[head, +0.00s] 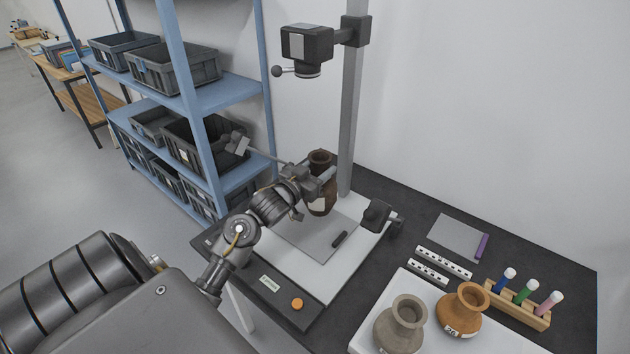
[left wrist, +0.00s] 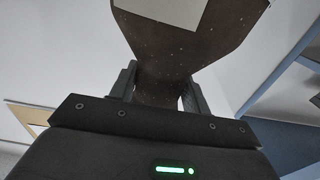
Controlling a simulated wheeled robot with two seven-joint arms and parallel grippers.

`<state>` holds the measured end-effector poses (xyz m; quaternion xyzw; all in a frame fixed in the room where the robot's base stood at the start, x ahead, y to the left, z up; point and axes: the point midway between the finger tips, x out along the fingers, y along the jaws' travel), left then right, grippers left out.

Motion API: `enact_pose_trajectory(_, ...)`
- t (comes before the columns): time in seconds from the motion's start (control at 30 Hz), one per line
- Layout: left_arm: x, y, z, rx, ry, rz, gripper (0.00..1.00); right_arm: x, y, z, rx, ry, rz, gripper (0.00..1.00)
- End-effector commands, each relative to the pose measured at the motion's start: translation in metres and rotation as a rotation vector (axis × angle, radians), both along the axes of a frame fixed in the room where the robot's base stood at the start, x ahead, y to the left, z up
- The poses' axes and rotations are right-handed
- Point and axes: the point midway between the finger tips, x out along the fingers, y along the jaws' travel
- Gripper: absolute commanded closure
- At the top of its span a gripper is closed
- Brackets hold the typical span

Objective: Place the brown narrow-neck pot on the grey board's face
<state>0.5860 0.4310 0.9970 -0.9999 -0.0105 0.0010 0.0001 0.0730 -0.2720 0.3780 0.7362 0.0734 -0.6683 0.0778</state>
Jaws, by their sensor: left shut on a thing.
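The brown narrow-neck pot (head: 320,203) is dark, with a pale label on its side, and is roughly upright in the head view. My left gripper (head: 322,179) is shut on it; the left wrist view shows the pot (left wrist: 190,45) between the two fingers (left wrist: 160,88), at its narrow part. The grey board (head: 300,235) lies flat on a white base under the camera stand. The pot is over the board's far part; I cannot tell whether its bottom touches. My arm hides part of the board's left side. My right gripper is not in view.
A grey pot (head: 400,325) and an orange pot (head: 461,309) stand at front right. Blue shelving (head: 225,95) stands left.

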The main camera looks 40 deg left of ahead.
Motion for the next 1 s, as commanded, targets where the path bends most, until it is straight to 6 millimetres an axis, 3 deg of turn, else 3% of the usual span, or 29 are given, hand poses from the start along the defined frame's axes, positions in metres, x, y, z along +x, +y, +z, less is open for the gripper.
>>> enact_pose_trajectory(0.1, 0.007, 0.014, -0.016, 0.000, -0.003, 0.002, 1.00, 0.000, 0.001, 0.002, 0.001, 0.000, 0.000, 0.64)
enact_pose_trajectory(0.3, 0.013, 0.025, -0.030, 0.000, -0.007, 0.001, 1.00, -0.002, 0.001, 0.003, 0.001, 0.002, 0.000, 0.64)
enact_pose_trajectory(0.53, 0.014, 0.029, -0.036, 0.001, -0.005, 0.002, 1.00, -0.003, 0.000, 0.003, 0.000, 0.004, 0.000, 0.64)
enact_pose_trajectory(0.8, 0.015, 0.030, -0.066, -0.001, -0.005, 0.002, 1.00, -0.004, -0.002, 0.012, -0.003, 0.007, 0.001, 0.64)
enact_pose_trajectory(1.0, 0.015, 0.030, -0.069, 0.002, -0.006, 0.001, 1.00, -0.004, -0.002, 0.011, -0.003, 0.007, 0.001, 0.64)
